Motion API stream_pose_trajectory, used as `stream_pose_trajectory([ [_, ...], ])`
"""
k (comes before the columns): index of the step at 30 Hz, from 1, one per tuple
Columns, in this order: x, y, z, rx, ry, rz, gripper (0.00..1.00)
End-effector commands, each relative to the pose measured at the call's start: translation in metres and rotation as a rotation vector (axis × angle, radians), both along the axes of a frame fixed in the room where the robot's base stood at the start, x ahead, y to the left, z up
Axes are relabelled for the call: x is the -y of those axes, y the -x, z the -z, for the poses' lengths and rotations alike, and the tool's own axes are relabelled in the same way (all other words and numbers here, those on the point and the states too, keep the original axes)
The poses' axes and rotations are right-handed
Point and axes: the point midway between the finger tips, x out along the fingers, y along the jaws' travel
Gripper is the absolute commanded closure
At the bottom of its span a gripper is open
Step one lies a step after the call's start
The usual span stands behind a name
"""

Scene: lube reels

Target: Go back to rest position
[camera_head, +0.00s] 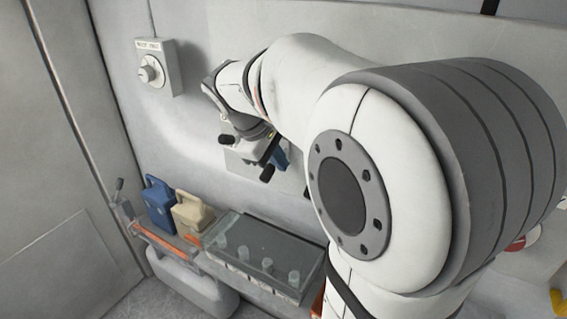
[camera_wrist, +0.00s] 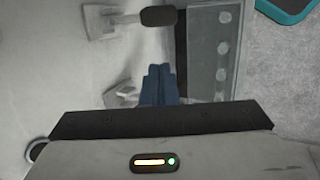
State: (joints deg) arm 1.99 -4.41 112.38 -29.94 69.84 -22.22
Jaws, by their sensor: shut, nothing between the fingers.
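My arm reaches across the head view toward the grey wall. My gripper (camera_head: 281,160) is partly hidden behind the arm there, with its blue fingers showing in front of a wall plate. In the wrist view the blue fingers (camera_wrist: 158,82) are together, with nothing between them. Two black grips, an upper one (camera_head: 227,139) and a lower one (camera_head: 267,174), show close beside my gripper; the arm hides part of this area. In the wrist view a lever with a dark grip (camera_wrist: 160,17) lies beyond the fingertips.
A control box (camera_head: 158,68) with a round knob is on the wall at upper left. Below stand a blue jug (camera_head: 159,206), a beige jug (camera_head: 191,214) and a clear-topped case (camera_head: 264,254) with several small cups. A teal-edged object (camera_wrist: 288,10) shows at the wrist view's corner.

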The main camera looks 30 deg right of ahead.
Motion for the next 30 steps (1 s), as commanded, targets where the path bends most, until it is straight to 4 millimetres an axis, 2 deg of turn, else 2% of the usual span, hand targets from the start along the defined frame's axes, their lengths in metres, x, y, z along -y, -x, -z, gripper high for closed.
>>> stream_pose_trajectory([
  [3, -0.014, 0.002, -0.022, 0.006, 0.0, -0.002, 1.0],
  [9, -0.031, 0.006, -0.05, 0.004, 0.0, -0.001, 1.0],
  [13, -0.036, 0.007, -0.059, 0.003, 0.0, 0.001, 1.0],
  [18, -0.038, 0.01, -0.06, 0.005, -0.006, 0.004, 1.0],
  [20, -0.04, 0.015, -0.054, 0.019, -0.028, 0.013, 1.0],
  [23, -0.049, 0.035, -0.034, 0.064, -0.103, 0.051, 1.0],
  [30, -0.086, 0.103, 0.041, 0.232, -0.384, 0.257, 1.0],
])
